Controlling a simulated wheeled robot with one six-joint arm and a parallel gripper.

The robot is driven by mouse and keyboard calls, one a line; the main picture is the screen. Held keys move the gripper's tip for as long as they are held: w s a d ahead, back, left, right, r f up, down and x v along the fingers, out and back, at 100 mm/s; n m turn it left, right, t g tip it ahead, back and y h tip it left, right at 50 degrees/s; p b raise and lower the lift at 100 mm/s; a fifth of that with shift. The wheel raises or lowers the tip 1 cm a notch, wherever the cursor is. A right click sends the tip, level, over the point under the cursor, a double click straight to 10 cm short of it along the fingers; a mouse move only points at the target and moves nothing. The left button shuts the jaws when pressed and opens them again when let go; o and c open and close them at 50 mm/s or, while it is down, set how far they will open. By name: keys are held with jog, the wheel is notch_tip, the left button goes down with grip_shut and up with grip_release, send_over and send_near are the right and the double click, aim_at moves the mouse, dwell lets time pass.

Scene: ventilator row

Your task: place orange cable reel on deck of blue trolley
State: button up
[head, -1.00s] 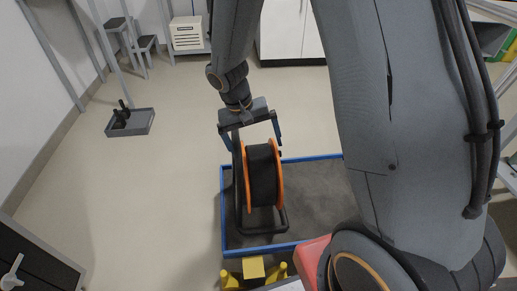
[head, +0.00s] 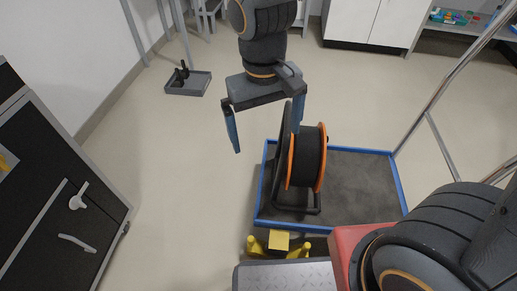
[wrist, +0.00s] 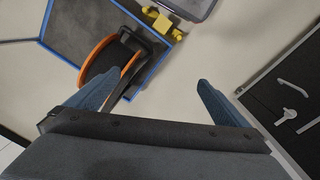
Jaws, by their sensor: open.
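The orange cable reel (head: 307,160), with a dark drum and black frame, stands upright on the grey deck of the blue-rimmed trolley (head: 365,185), towards its left side. The reel (wrist: 101,62) and trolley deck (wrist: 80,25) also show in the wrist view. My gripper (head: 268,142) is open and empty, above and to the left of the reel in the head view. Its right finger is close to the reel's frame; I cannot tell if they touch. Its left finger hangs over bare floor. In the wrist view nothing is between the fingers (wrist: 155,90).
Yellow parts (head: 279,241) sit at the trolley's near edge, by a metal plate (head: 285,277) and a red block. A dark cabinet (head: 60,190) with handles stands at left. A grey tray (head: 188,84) lies on the floor behind. Floor left of the trolley is clear.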

jog(key=s+a+r+n+y, duration=0.1)
jog(key=s+a+n, duration=0.1)
jog(key=s, duration=0.5)
jog(key=shift+s+a+r, duration=0.15)
jog(key=shift+s+a, duration=0.1)
jog(key=shift+s, duration=0.05)
dwell(0.8)
jog(key=d+r+m+p, duration=0.3)
jog(key=d+r+p, duration=0.6)
jog(key=r+p, duration=0.2)
jog(key=d+r+m+p, duration=0.3)
jog(key=d+r+p, duration=0.6)
jog(key=r+p, duration=0.3)
jog(key=p, duration=0.3)
jog(key=shift+s+d+r, duration=0.2)
jog(key=shift+s+r, duration=0.05)
jog(key=shift+s, duration=0.05)
